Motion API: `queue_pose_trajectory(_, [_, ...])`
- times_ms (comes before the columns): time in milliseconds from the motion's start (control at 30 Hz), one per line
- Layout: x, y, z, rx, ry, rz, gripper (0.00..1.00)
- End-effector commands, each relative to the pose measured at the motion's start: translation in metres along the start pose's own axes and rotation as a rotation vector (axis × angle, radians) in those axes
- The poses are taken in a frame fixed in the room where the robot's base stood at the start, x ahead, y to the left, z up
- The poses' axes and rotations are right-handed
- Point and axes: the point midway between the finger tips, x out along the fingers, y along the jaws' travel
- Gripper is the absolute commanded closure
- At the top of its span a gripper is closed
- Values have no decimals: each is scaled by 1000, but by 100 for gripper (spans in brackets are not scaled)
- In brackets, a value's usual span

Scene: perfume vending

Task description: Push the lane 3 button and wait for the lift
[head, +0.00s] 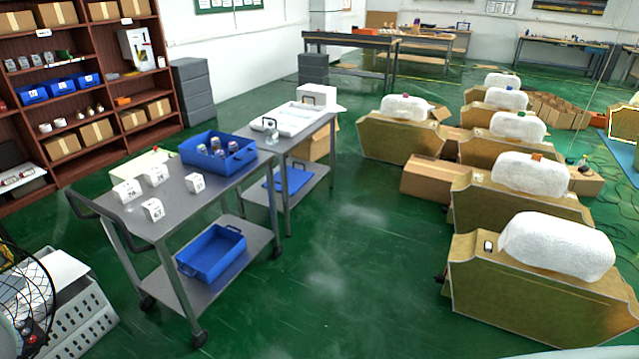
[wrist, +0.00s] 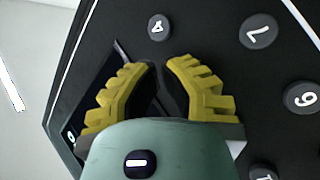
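In the wrist view a black panel (wrist: 205,22) with round grey buttons fills most of the picture. One button (wrist: 158,27) looks like a 4, one (wrist: 258,30) like a 7, and one (wrist: 302,97) like a 6 or 9. Another button (wrist: 264,173) is cut off at the lower edge. I cannot make out a button marked 3. My gripper (wrist: 161,66) has yellow ribbed fingers, their tips close together with nothing seen between them. The tips lie over the panel just below the 4-like button; contact cannot be told. The head view shows neither panel nor gripper.
The head view shows a grey cart (head: 95,207) with white numbered blocks and a blue bin (head: 191,150), a second grey table (head: 322,128), brown shelves (head: 95,65) at left, and several tan stands (head: 495,262) bearing white rolls at right. The green floor (head: 350,260) between is clear.

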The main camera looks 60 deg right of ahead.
Motion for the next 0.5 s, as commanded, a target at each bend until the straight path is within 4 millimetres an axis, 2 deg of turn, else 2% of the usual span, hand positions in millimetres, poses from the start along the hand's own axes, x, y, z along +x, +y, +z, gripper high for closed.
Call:
queue_pose_trajectory(300, [-24, 12, 12, -1, -1, -5, 100])
queue_pose_trajectory(500, [-30, 15, 15, 0, 0, -4, 100])
